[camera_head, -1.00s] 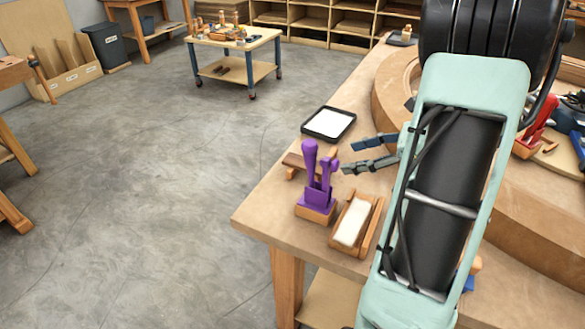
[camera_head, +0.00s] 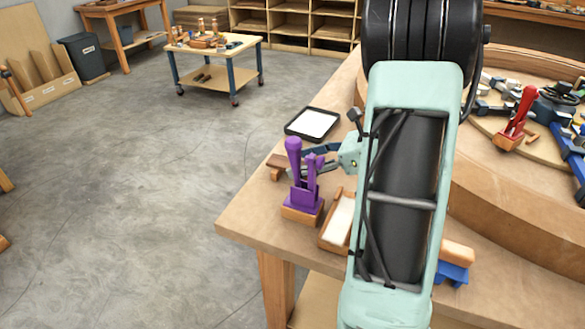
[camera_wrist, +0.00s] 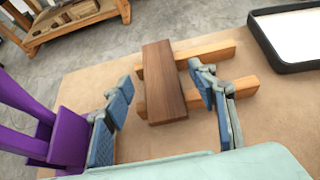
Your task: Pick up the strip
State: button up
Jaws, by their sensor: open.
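The strip (camera_wrist: 163,82) is a flat, dark brown wooden piece. In the wrist view it lies across two lighter wooden bars on the tabletop. In the head view its brown end (camera_head: 276,161) shows just left of my gripper (camera_head: 308,161), behind the purple clamp. In the wrist view my gripper (camera_wrist: 160,103) is open, with one blue-padded finger on each side of the strip. There is a gap between the left finger and the strip; the right finger is closer to it. Whether the fingers are level with the strip is hard to tell.
The purple clamp (camera_head: 303,185) on a wooden block stands close to the left finger, also in the wrist view (camera_wrist: 72,125). A black-rimmed tray (camera_head: 290,129) lies behind. A wooden box (camera_head: 330,236) with a white top is in front. The table's left edge is near.

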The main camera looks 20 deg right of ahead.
jog(key=shift+w+a+f, duration=0.2)
jog(key=shift+a, duration=0.05)
jog(key=shift+c, duration=0.3)
jog(key=c, duration=1.2)
